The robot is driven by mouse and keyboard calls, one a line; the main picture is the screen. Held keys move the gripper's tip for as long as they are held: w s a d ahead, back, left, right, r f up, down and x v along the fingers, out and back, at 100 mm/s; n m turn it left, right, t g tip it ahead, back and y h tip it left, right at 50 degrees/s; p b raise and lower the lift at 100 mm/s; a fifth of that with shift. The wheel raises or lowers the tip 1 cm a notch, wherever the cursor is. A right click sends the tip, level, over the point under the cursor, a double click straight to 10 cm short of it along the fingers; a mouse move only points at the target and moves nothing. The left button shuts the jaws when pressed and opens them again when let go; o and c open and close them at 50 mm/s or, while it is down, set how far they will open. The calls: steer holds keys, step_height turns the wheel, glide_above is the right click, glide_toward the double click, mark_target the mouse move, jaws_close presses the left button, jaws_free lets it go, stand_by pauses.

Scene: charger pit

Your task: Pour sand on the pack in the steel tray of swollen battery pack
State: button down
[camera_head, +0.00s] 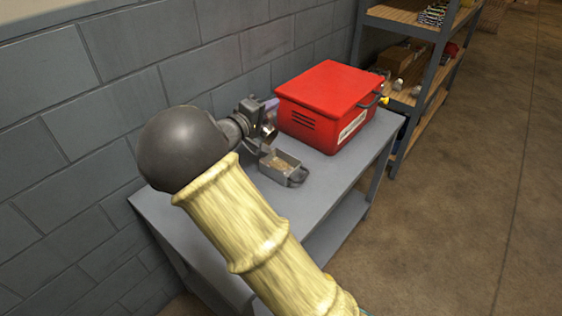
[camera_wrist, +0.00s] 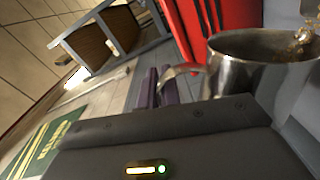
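A steel cup (camera_wrist: 245,75) with a side handle fills the right of the wrist view. The purple fingers of my gripper (camera_wrist: 157,92) are closed around its handle. In the head view my gripper (camera_head: 268,108) is over the bench, with the cup (camera_head: 268,132) just below it. Tan grains (camera_wrist: 303,38) show at the cup's far rim; I cannot tell whether they are inside or falling. The steel tray (camera_head: 294,177) is on the bench just below and to the right of the cup. Tan material is inside it; the pack cannot be made out.
A red box (camera_head: 325,95) with vents and a side handle stands on the grey bench (camera_head: 215,250), close behind the gripper. A block wall (camera_head: 120,80) runs along the left. A shelf rack (camera_head: 425,75) stands beyond the bench. The brown floor (camera_head: 470,210) at right is clear.

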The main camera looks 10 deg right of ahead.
steer(key=shift+s+d, duration=0.1)
steer(key=shift+d, duration=0.15)
steer(key=shift+a+b, duration=0.1)
steer(key=shift+b, duration=0.3)
